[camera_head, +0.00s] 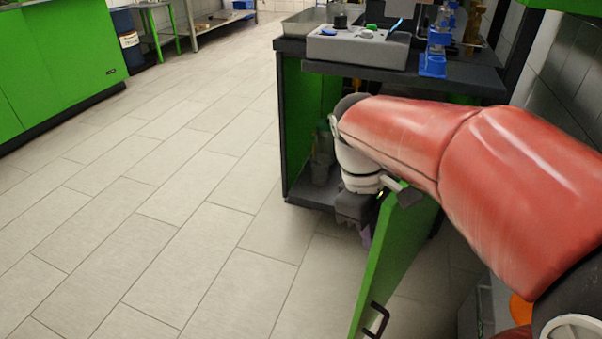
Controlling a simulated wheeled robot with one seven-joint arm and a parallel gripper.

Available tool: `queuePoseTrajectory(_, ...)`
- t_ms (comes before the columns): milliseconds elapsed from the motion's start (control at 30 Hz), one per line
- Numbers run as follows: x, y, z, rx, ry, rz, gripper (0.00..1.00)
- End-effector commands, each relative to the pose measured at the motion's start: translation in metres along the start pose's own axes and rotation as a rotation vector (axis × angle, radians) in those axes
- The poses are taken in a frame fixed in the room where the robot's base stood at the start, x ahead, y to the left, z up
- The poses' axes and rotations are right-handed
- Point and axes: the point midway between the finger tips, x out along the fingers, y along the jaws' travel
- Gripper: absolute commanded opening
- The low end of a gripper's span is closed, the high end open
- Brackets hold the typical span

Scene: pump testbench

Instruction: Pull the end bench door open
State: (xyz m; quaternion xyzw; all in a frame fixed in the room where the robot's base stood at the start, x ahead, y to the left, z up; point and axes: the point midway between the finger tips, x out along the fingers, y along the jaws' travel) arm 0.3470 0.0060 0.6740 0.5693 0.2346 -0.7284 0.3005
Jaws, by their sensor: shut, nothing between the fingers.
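The end bench door is a green panel (390,262) standing swung out from the dark bench (300,190). My red-sleeved arm reaches in from the right, over the top of the door. My gripper (350,220) hangs on the inner side of the door, in front of the bench opening. It is shut and empty, apart from the handle. Whether my wrist touches the door's top edge I cannot tell. My arm hides part of the opening.
Inside the bench are grey-green containers (321,165) on a lower shelf. A grey device (358,47) and blue fixtures (434,55) stand on top. Green cabinets (60,60) and a blue drum (128,40) stand at the left. The tiled floor between is clear.

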Motion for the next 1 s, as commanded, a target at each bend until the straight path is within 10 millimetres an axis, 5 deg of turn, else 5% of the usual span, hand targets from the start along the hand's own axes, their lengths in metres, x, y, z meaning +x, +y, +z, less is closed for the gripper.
queuePoseTrajectory(200,0.009,0.001,0.033,0.005,0.001,-0.002,0.0)
queuePoseTrajectory(400,0.012,0.002,0.045,0.003,0.0,-0.001,0.0)
queuePoseTrajectory(1000,0.008,0.004,0.038,0.003,-0.001,-0.002,0.0)
